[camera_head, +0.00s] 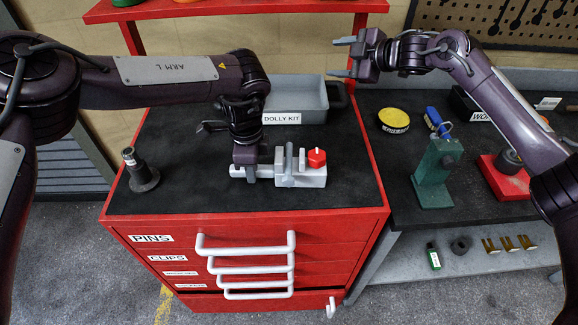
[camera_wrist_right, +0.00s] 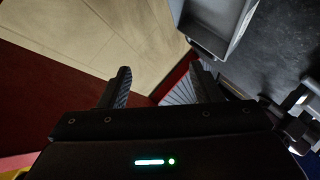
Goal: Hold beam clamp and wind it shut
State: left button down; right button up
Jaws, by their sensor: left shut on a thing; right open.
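The beam clamp (camera_head: 308,180) is a pale grey bar lying on the black top of the red cabinet, with a red knob (camera_head: 317,158) at its right end. My left gripper (camera_head: 257,172) points down over the clamp's left part and is shut on it, hiding some of it. My right gripper (camera_head: 346,58) is raised behind and above the cabinet, away from the clamp, open and empty. In the right wrist view its two fingers (camera_wrist_right: 160,88) stand apart with nothing between them.
A grey tray labelled DOLLY KIT (camera_head: 282,118) stands at the cabinet's back. A dark post (camera_head: 142,176) stands at the left. On the right bench are a yellow tin (camera_head: 393,119), a green stand (camera_head: 437,175) and a red block (camera_head: 502,180). The cabinet's front top is clear.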

jog(key=s+a+f+n+g, duration=0.1)
jog(key=s+a+n+g, duration=0.2)
jog(key=a, duration=0.5)
jog(key=g+h, duration=0.5)
send_over(317, 155)
jog(key=w+a, duration=0.4)
jog(key=a, duration=0.2)
jog(key=shift+m, duration=0.4)
notch_tip(317, 155, down, 4)
jog(key=shift+s+d+f, duration=0.1)
jog(key=shift+d+f, duration=0.05)
jog(key=shift+f, duration=0.1)
jog(key=s+d+h, duration=0.1)
jog(key=s+d+m+g+h, duration=0.1)
jog(key=d, duration=0.1)
jog(key=s+d+h, duration=0.1)
jog(key=d+h, duration=0.1)
jog(key=shift+s+d+f+m, duration=0.1)
jog(key=shift+s+d+m, duration=0.15)
jog(key=shift+s+m, duration=0.05)
jog(key=shift+d+f, duration=0.1)
jog(key=shift+d, duration=0.05)
jog(key=shift+s+f, duration=0.1)
jog(key=shift+f, duration=3.8)
jog(key=shift+c, duration=0.5)
